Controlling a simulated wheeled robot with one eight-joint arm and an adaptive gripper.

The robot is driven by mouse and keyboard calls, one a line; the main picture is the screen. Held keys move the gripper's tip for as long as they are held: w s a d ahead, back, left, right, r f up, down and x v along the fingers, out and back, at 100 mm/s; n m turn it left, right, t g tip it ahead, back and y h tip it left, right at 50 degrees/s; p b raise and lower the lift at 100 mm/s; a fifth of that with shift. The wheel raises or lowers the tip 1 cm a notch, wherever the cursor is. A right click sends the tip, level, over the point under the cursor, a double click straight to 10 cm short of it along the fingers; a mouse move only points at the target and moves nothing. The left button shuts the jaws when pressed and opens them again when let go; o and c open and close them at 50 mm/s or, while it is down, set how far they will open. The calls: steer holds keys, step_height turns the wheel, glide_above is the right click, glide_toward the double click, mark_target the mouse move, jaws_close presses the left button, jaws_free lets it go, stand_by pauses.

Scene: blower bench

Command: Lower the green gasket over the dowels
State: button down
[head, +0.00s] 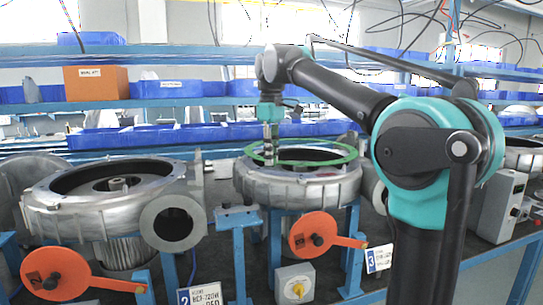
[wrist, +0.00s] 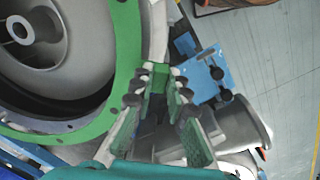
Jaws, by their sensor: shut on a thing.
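The green gasket (head: 316,164) is a thin flat ring over the middle blower housing (head: 300,188), looking roughly level. My gripper (head: 270,160) is at the ring's left side in the head view, pointing down. In the wrist view my gripper (wrist: 158,82) is shut on a green tab at the gasket's outer edge. The gasket (wrist: 127,45) curves around the housing's round opening there, with small holes along its band. A pale strip of the housing rim (wrist: 157,30) shows outside it. I cannot make out the dowels, nor whether the gasket touches the rim.
Another blower housing (head: 110,195) stands at left. Orange crank discs (head: 312,236) and a grey box with a yellow knob (head: 295,284) are in front. Blue bins (head: 190,140) line the shelves behind. A blue bracket (wrist: 205,75) is beside my fingers in the wrist view.

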steer(key=shift+f, duration=1.45)
stand_by(2.6)
steer(key=c, duration=1.4)
jaws_free()
steer(key=shift+c, duration=0.2)
step_height(320, 180, up, 12)
steer(key=shift+s, duration=0.1)
